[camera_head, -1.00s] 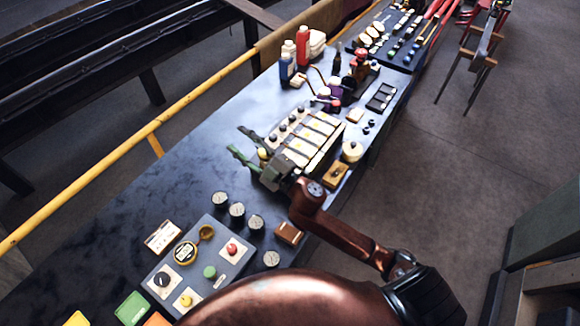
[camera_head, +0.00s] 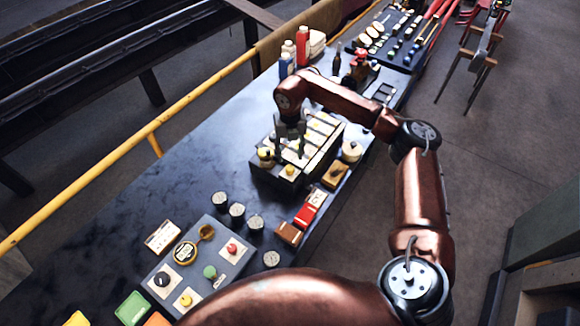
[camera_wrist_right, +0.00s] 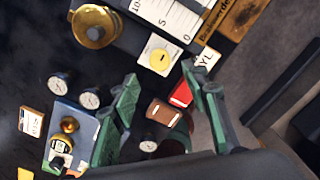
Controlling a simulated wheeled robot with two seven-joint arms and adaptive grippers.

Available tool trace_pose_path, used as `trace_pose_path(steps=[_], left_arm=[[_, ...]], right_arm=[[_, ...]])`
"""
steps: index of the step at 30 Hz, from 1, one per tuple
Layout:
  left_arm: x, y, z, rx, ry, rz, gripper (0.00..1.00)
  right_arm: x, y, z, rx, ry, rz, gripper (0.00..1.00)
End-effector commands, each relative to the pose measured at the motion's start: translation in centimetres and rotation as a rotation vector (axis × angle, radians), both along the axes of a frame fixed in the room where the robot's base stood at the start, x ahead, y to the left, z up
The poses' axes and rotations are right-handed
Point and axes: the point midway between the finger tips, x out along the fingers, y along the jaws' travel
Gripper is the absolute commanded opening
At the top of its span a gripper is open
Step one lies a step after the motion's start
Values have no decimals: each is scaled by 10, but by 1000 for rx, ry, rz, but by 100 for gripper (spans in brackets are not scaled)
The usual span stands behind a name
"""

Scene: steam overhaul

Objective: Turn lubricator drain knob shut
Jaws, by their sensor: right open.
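The lubricator (camera_head: 322,158) is a dark block with several pale sight strips. At its near end is a yellow knob on a white plate (camera_head: 290,171). I take this as the drain knob (camera_wrist_right: 160,58); its label is too small to read. A round brass fitting (camera_wrist_right: 93,27) is beside it. My right gripper (camera_head: 290,150) hangs fingers-down over the near end of the lubricator. In the right wrist view its two green fingers (camera_wrist_right: 160,76) are spread wide with nothing between them. The knob shows just beyond the fingertips, apparently untouched. My left gripper is out of view.
Several black gauges (camera_head: 237,210), a knob panel (camera_head: 205,262), a brown block (camera_head: 288,233) and a red box (camera_head: 309,210) sit near the lubricator. Bottles (camera_head: 303,42) stand farther back. The table (camera_head: 160,180) is clear to the left.

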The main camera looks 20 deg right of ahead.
Motion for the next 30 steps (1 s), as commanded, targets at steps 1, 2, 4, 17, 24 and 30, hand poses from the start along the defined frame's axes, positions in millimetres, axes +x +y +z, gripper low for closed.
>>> trace_pose_path(steps=[1,2,4,17,24,30], left_arm=[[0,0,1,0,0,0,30],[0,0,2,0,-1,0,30],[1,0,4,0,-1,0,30],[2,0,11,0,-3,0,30],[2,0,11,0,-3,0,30],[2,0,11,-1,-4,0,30]], right_arm=[[-1,-1,-5,-5,4,-2,42],[-1,-2,-9,-6,7,-2,42],[-2,-1,-19,-3,7,-2,42],[-1,1,-72,1,4,2,42],[-1,1,-76,1,3,2,42],[-1,1,-75,1,3,2,33]])
